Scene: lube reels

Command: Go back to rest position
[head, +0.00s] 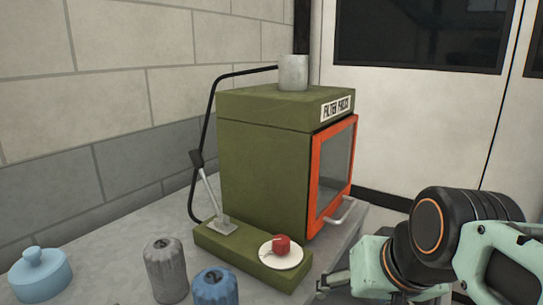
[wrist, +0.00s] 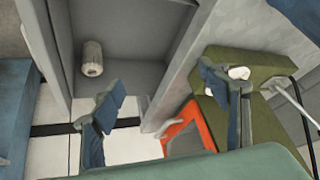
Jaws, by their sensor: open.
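My gripper (wrist: 165,92) shows in the wrist view with its two blue-grey fingers spread apart and nothing between them. In the head view my mint-green and black arm fills the lower right, and the gripper end is only partly in view near the bottom edge, right of the green machine (head: 262,150). The machine stands on the grey bench with its orange-framed glass door (head: 333,170) closed or nearly so. The orange frame also shows in the wrist view (wrist: 172,134), below and between the fingers. The gripper appears apart from everything.
A green base with a lever (head: 208,190) and a red knob (head: 283,244) fronts the machine. A grey canister (head: 165,270), a blue canister (head: 214,287) and a light-blue lidded pot (head: 40,272) stand at left. A ridged canister (wrist: 92,58) sits in a grey compartment.

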